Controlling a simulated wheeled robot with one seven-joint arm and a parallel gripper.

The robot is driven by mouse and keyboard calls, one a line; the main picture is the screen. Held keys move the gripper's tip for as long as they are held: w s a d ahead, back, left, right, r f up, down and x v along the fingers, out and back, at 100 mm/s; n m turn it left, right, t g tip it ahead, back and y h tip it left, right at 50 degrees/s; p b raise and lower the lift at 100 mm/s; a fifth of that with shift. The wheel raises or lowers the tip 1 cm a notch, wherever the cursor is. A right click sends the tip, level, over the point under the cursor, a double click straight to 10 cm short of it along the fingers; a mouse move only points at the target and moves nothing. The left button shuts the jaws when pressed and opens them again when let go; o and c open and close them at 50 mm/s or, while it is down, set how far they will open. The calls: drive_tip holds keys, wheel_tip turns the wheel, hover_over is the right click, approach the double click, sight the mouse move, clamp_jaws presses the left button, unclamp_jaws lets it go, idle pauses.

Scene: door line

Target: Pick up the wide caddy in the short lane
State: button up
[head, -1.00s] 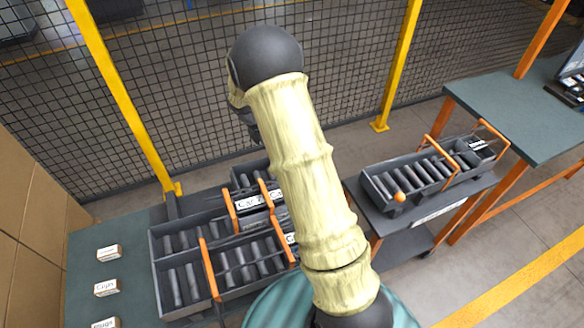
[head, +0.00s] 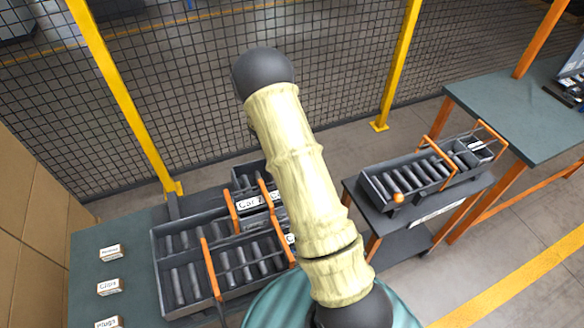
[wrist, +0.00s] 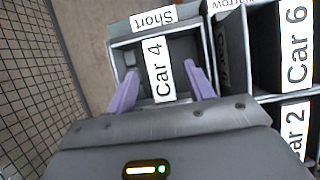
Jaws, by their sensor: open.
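In the wrist view my gripper (wrist: 160,69) is open, its two purple fingers on either side of a white label reading "Car 4" (wrist: 158,72). The label lies over a dark grey caddy (wrist: 187,48) in the lane marked "Short" (wrist: 153,18). I cannot tell whether the fingers touch anything or how far above the caddy they are. In the head view my arm crosses the middle and hides my gripper and part of the grey caddies (head: 160,275) with orange handles on the left table.
In the wrist view, compartments labelled "Car 6" (wrist: 296,45) and "Car 2" (wrist: 295,130) lie to the right. A mesh fence (head: 290,95) stands behind. A cart (head: 405,225) at right bears another caddy (head: 420,180). Small labelled blocks (head: 109,287) sit on the left table (head: 85,260).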

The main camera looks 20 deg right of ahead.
drive_tip(key=x, duration=0.2)
drive_tip(key=shift+d+f, duration=0.15)
drive_tip(key=shift+f, duration=0.05)
drive_tip(key=shift+c, duration=0.2)
clamp_jaws()
